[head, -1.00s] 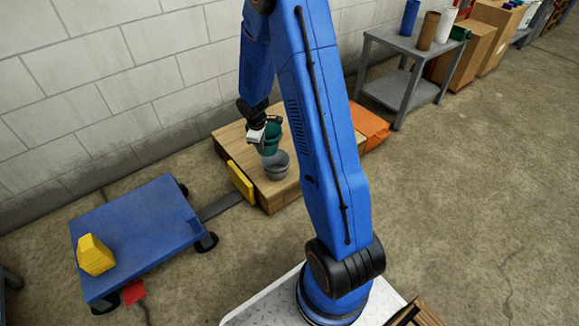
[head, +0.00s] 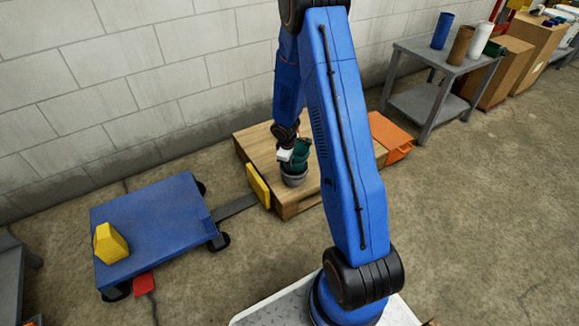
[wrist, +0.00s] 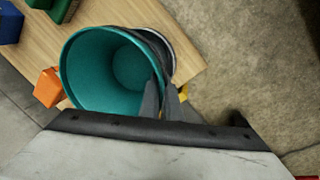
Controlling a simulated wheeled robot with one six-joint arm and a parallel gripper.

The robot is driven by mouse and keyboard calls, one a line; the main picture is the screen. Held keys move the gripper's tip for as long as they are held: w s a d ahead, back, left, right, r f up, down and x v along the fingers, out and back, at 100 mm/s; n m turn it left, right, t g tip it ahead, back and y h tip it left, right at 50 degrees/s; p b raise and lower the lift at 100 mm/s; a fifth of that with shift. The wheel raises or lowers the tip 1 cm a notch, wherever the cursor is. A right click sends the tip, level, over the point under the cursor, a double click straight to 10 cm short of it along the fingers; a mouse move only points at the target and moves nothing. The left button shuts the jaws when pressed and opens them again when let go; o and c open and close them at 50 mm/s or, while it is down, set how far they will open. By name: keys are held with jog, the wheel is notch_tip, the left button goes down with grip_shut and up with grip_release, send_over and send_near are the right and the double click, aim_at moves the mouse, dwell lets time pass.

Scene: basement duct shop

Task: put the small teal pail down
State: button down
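The small teal pail (head: 300,155) hangs at my gripper (head: 286,154) over the low wooden platform. In the wrist view the teal pail (wrist: 115,70) shows its open mouth and empty inside. My gripper (wrist: 163,100) is shut on its rim, at the lower right. A grey pail (head: 294,180) stands on the wooden platform (head: 260,148), directly under the teal pail in the head view. Its rim (wrist: 168,48) shows partly behind the teal pail in the wrist view. I cannot tell whether the two pails touch.
A yellow plate (head: 258,186) stands at the platform's left edge. An orange box (head: 391,136) lies to its right. A blue cart (head: 155,222) with a yellow block (head: 110,243) is at left. A grey bench (head: 425,55) with several cylinders stands at the back right. Open floor lies at right.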

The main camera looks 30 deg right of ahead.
jog(key=shift+f, duration=0.7)
jog(key=shift+f, duration=0.6)
jog(key=c, duration=2)
grip_release()
